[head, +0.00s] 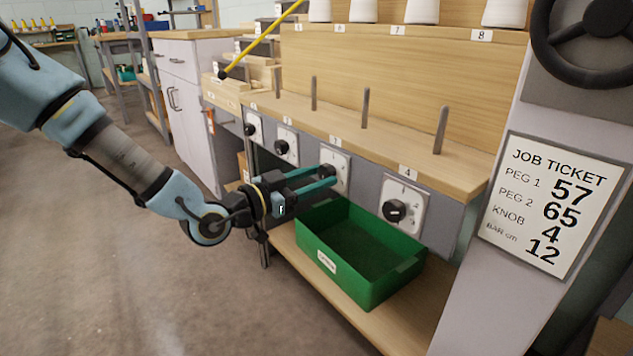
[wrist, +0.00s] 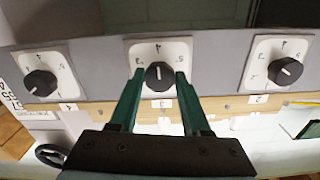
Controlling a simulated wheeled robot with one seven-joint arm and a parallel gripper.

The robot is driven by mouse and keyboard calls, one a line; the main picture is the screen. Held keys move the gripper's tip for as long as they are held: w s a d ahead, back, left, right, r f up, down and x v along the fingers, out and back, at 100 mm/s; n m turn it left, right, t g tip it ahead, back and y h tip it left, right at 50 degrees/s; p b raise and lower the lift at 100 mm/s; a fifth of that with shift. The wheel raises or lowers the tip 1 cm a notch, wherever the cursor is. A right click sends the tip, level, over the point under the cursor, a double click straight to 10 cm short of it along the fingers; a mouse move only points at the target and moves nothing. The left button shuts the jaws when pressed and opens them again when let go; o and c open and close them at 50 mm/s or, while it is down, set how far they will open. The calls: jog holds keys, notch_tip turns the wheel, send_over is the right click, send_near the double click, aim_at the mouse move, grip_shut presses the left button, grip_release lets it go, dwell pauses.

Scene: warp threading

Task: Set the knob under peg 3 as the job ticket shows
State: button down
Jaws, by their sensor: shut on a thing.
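The knob under peg 3 (wrist: 159,76) is black and round on a white dial plate (wrist: 180,50), in the middle of the wrist view. That view is upside down. My gripper (wrist: 160,76) has its two green fingers shut on the knob's sides. A pale mark on the knob points toward the top of the wrist picture; the digits are too small to read surely. In the head view my gripper (head: 329,176) reaches the dial plate under label 3 and hides its knob. The job ticket (head: 553,204) reads peg 1: 57, peg 2: 65, knob: 4, bar cm: 12.
Knob 4 (head: 395,211) is to the right of my gripper, knob 2 (head: 281,147) to its left. A green bin (head: 345,275) stands on the shelf below my gripper. Upright pegs (head: 365,108) rise from the ledge above. The floor at left is clear.

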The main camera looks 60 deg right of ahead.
jog(key=shift+m, duration=0.3)
jog(key=shift+c, duration=1.8)
grip_release()
jog(key=p+v, duration=0.1)
jog(key=v, duration=1)
